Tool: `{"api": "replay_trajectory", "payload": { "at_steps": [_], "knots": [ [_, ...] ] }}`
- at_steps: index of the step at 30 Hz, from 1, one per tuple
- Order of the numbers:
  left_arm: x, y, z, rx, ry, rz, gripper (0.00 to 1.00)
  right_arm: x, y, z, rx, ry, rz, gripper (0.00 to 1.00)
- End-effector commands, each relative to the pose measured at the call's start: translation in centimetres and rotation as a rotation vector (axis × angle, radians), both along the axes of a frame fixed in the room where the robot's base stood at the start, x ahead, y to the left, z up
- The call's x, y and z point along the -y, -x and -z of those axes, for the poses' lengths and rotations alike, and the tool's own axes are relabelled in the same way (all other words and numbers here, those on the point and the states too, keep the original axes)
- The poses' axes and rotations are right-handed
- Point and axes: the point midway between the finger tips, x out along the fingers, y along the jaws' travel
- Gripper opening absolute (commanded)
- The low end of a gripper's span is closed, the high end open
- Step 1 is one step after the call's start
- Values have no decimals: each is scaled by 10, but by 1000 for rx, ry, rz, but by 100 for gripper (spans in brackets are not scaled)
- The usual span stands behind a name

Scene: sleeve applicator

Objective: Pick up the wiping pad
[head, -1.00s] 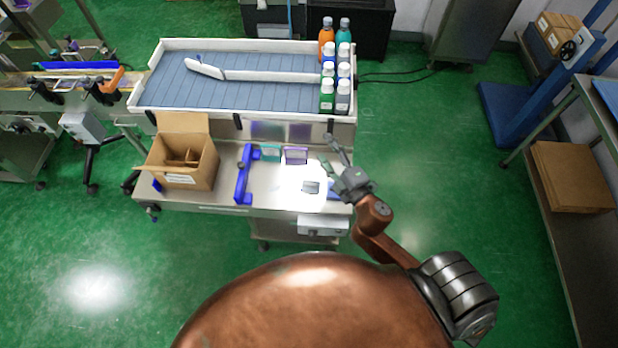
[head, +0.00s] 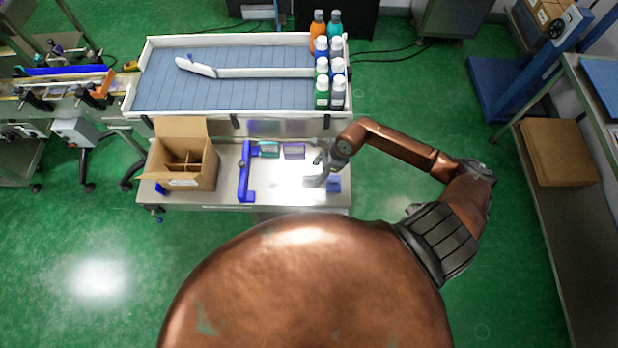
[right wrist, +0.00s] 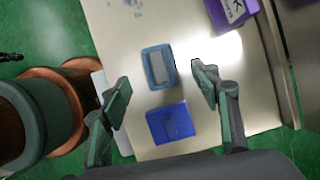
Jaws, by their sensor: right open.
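Two small flat items lie on the steel bench, and I cannot tell for sure which is the wiping pad. One is a grey block with a blue-grey rim (right wrist: 158,66); the other is a plain blue square (right wrist: 170,123), which also shows in the head view (head: 334,185). My right gripper (head: 319,168) is over the bench, and hides most of the grey block in the head view. In the right wrist view its fingers (right wrist: 162,84) are open and empty, apart on either side of the two items. My left gripper is not in view.
A blue bracket (head: 244,173), a teal box (head: 269,150) and a purple box (head: 294,151) stand left of the gripper. An open carton (head: 182,160) is farther left. Several bottles (head: 329,70) stand on the conveyor (head: 240,93) behind.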

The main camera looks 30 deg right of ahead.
Motion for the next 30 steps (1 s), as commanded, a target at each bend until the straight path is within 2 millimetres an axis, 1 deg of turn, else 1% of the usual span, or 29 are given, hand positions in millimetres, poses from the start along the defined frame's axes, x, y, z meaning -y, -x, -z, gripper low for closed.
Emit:
{"api": "replay_trajectory", "payload": {
  "at_steps": [5, 9, 12, 15, 21, 23, 30],
  "knots": [
    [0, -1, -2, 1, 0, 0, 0, -8, -4, 18, 0, -5, 1, 56],
    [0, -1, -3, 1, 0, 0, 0, -15, -10, 38, 1, -6, 1, 56],
    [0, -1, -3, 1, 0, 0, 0, -19, -13, 48, 3, -5, 0, 56],
    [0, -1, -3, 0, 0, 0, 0, -21, -14, 53, 3, -5, -3, 56],
    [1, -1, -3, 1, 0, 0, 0, -20, -14, 53, 3, -4, -2, 56],
    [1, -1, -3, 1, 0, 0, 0, -21, -14, 53, 3, -4, -2, 53],
    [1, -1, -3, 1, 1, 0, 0, -21, -14, 53, 3, -4, -2, 37]
  ]
}}
